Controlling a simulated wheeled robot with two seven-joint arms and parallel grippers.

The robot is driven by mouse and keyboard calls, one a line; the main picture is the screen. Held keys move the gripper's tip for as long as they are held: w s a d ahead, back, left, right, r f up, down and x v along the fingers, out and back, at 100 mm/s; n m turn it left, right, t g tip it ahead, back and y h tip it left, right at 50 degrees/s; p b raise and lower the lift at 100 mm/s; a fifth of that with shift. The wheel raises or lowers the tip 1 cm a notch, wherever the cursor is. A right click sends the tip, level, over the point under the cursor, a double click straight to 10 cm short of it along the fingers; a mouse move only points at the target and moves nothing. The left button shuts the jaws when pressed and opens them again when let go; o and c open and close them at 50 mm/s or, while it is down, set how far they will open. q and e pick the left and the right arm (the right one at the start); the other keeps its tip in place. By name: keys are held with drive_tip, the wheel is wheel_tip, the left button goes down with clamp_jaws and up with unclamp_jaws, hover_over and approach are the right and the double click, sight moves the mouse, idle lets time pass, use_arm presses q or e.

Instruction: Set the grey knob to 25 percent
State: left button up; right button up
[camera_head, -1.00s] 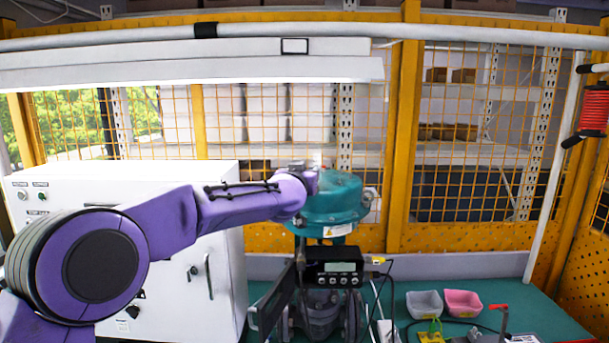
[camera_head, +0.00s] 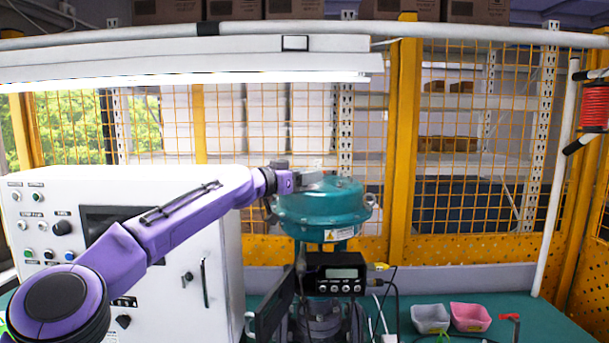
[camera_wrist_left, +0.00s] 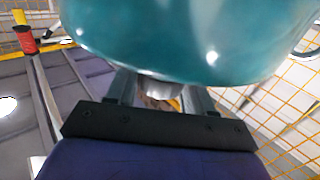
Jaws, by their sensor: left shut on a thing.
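The teal valve actuator (camera_head: 325,208) stands at the middle of the bench, with a black positioner (camera_head: 334,275) with a small display in front of it. My left gripper (camera_head: 312,181) is at the upper left of the teal housing. In the left wrist view the teal housing (camera_wrist_left: 175,40) fills the top, and the fingers (camera_wrist_left: 160,98) are shut on a small grey rounded piece (camera_wrist_left: 162,88) under it, which looks like the grey knob. In the head view the gripper hides this piece, and no percent scale is readable. My right gripper is not in view.
A white control cabinet (camera_head: 215,240) with buttons and a dark knob stands at left, under my left arm. A grey bin (camera_head: 430,319) and a pink bin (camera_head: 470,317) sit at right on the green bench (camera_head: 545,322). Cables hang beside the positioner. A yellow mesh fence stands behind.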

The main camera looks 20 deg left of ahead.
use_arm(q)
drive_tip(key=shift+m+h, duration=0.3)
drive_tip(key=shift+h, duration=0.1)
drive_tip(key=o, duration=1)
drive_tip(key=shift+c, duration=0.2)
drive_tip(key=shift+f, duration=0.1)
